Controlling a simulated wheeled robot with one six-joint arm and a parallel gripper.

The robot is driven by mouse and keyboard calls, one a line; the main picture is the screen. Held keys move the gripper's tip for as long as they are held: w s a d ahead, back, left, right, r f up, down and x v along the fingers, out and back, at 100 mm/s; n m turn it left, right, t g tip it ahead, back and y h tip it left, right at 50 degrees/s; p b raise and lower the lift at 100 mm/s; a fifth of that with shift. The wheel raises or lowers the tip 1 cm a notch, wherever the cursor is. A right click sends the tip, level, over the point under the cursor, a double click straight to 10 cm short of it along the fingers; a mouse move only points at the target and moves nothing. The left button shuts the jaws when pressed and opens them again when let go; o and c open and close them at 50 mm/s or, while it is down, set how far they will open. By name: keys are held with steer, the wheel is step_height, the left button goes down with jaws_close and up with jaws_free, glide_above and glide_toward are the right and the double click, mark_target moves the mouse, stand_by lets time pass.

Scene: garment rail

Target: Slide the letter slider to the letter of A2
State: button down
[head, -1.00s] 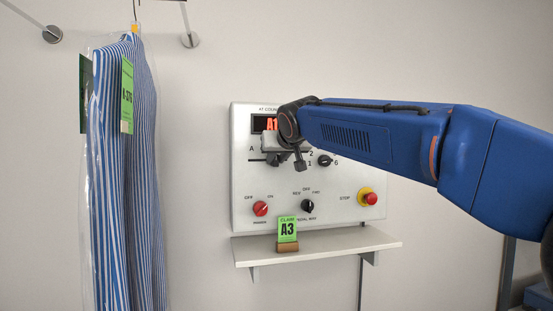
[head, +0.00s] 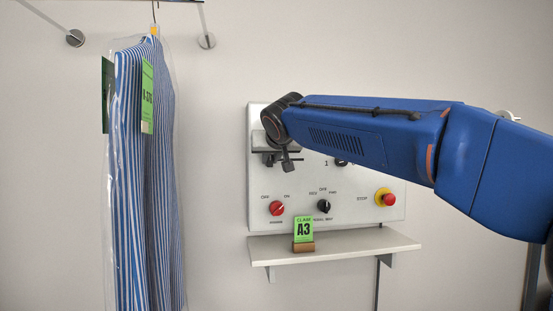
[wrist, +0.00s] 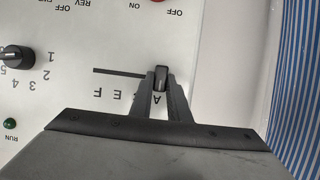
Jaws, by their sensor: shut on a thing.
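In the wrist view, which sees the panel upside down, the dark letter slider knob (wrist: 161,77) stands between the two fingers of my gripper (wrist: 160,86), which is shut on it. The knob is beside the printed letter A (wrist: 157,99), at that end of its dark slot (wrist: 115,72). The letters E and F show farther along; those between are hidden by a finger. In the head view my gripper (head: 277,160) is at the upper left of the white control panel (head: 350,220). My arm covers the panel's display and the knob there.
A number dial (wrist: 17,57) sits beyond the slot's F end. Red (head: 277,208) and black (head: 323,206) knobs and a stop button (head: 388,198) are lower. A green A3 claim tag (head: 304,231) stands on the shelf (head: 365,243). A bagged striped garment (head: 145,200) hangs left.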

steer(key=shift+a, duration=0.15)
steer(key=c, duration=1.7)
jaws_free()
steer(key=shift+a, duration=0.15)
steer(key=v, duration=1.7)
steer(key=shift+s+r, duration=0.1)
steer(key=shift+s, duration=0.15)
